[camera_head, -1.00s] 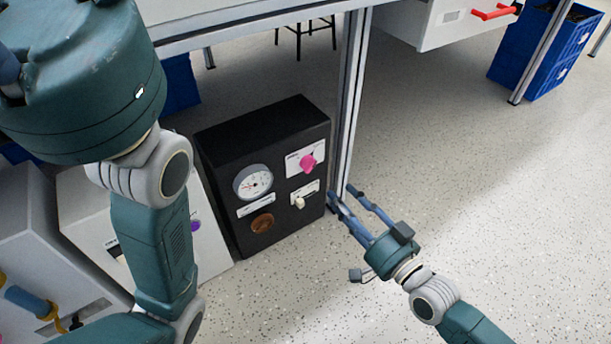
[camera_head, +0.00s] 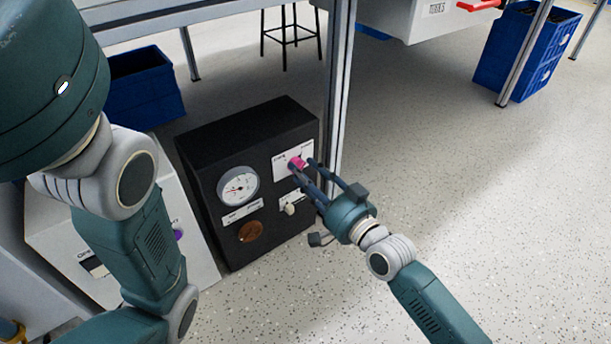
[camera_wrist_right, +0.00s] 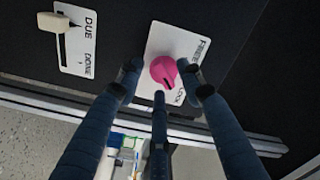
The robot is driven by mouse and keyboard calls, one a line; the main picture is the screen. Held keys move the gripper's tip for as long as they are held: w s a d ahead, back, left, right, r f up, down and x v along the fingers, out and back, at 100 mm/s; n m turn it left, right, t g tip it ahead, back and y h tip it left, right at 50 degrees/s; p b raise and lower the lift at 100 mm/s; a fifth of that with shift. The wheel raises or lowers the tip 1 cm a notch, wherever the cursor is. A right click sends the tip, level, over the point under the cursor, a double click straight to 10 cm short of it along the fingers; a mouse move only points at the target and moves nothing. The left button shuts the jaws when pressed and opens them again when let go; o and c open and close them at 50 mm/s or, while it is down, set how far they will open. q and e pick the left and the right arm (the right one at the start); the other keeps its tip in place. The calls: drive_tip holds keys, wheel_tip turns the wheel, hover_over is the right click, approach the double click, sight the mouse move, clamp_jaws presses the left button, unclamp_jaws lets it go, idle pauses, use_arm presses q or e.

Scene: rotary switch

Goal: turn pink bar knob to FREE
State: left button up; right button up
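The pink bar knob (camera_head: 297,162) sits on a white label plate (camera_head: 280,168) at the upper right of a black box's front. In the right wrist view the pink knob (camera_wrist_right: 164,71) is near the middle, with FREE and LOCK printed on its plate (camera_wrist_right: 178,42). My right gripper (camera_head: 305,170) is at the knob. In the wrist view its fingers (camera_wrist_right: 162,80) are spread around the knob's near side, with visible gaps, so it is open. I cannot tell whether any finger touches the knob. The left arm shows, but the left gripper does not.
The black box (camera_head: 250,125) also carries a dial gauge (camera_head: 238,187), a brown round knob (camera_head: 251,231) and a cream switch (camera_head: 291,208) close below the gripper. A metal table leg (camera_head: 338,100) stands right beside the box. Open floor lies to the right.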

clamp_jaws()
